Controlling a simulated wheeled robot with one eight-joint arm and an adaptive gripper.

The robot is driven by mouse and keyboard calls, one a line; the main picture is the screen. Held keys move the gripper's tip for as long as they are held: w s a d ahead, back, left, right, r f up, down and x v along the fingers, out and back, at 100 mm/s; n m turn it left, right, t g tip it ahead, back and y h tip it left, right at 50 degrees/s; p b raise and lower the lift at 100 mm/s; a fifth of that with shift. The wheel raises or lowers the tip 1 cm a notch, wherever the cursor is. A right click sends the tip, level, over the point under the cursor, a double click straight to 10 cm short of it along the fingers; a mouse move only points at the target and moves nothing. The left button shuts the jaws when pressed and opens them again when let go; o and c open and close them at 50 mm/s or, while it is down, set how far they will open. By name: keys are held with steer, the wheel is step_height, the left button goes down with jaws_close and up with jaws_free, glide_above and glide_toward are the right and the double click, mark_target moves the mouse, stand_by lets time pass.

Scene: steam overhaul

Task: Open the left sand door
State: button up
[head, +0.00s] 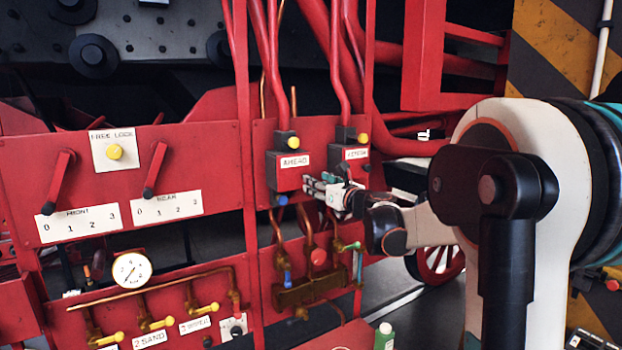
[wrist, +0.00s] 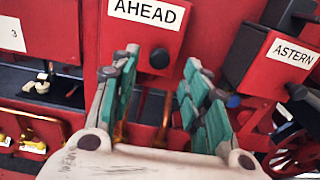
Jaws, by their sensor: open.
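A red box door labelled AHEAD (head: 284,180) is on the red panel in the head view. No label on either names a sand door. My gripper (wrist: 162,78) is open and empty, its green-padded fingers just below and in front of the AHEAD door, the knob showing between the fingertips. Contact cannot be told.
Left are a red panel with two levers (head: 60,180), a yellow FREE LOCK knob (head: 115,152) and a gauge (head: 131,269). Yellow-handled valves, one labelled 2 SAND (head: 150,339), sit below. Copper pipes and a brass manifold (head: 305,291) lie under the doors.

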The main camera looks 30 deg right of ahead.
mark_target(297, 173)
steer(key=shift+w+a+p, duration=0.15)
steer(key=shift+w+p, duration=0.2)
steer(key=shift+w, duration=2)
jaws_close()
